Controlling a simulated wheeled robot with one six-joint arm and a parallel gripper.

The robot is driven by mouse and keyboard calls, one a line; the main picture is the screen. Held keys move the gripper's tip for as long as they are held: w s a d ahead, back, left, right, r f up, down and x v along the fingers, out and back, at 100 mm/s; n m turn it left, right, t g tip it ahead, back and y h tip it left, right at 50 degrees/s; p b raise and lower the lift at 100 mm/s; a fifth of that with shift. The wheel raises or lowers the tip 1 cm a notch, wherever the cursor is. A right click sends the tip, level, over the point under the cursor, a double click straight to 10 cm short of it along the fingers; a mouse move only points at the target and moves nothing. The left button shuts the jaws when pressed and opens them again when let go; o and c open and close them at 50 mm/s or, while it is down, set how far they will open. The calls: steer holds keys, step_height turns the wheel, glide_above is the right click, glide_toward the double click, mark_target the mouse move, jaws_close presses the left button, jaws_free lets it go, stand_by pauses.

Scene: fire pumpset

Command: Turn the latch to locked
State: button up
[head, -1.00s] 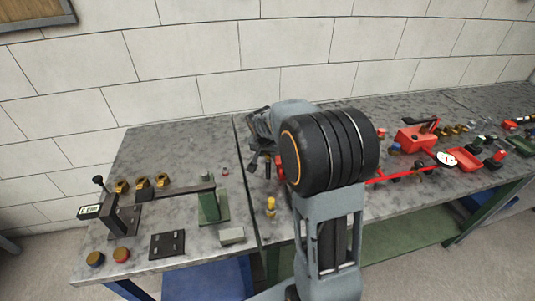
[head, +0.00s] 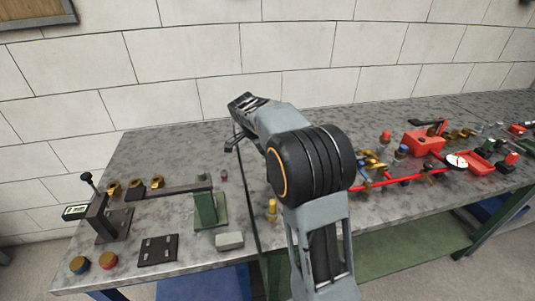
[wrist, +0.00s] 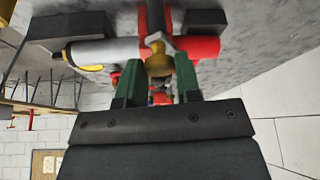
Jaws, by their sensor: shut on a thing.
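In the wrist view my gripper (wrist: 158,88) has its two green fingers on either side of a brass-coloured piece (wrist: 158,62) and is shut on it. The piece sits against a red pipe-like part (wrist: 200,48), with a pale grey cylinder (wrist: 108,50) beside it. I cannot tell whether the brass piece is the latch, or how the latch is turned.
The grey bench (head: 165,145) runs along a white block wall. At left are a black upright (head: 98,215) with a long bar, a green block (head: 207,207) and a black plate (head: 157,250). Red pipework (head: 400,180) and a red box (head: 423,144) stand at right.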

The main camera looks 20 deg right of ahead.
steer(key=m, duration=0.2)
steer(key=m+g, duration=0.1)
steer(key=m, duration=0.1)
steer(key=shift+w+g+p, duration=0.15)
steer(key=shift+g+p, duration=0.15)
steer(key=shift+p, duration=0.05)
steer(key=shift+m+g+y, duration=0.4)
steer(key=shift+m, duration=0.9)
steer(key=shift+p, duration=0.3)
steer(key=o, duration=0.9)
steer(key=p+v, duration=0.2)
steer(key=v, duration=1.2)
steer(key=shift+w+d, duration=0.1)
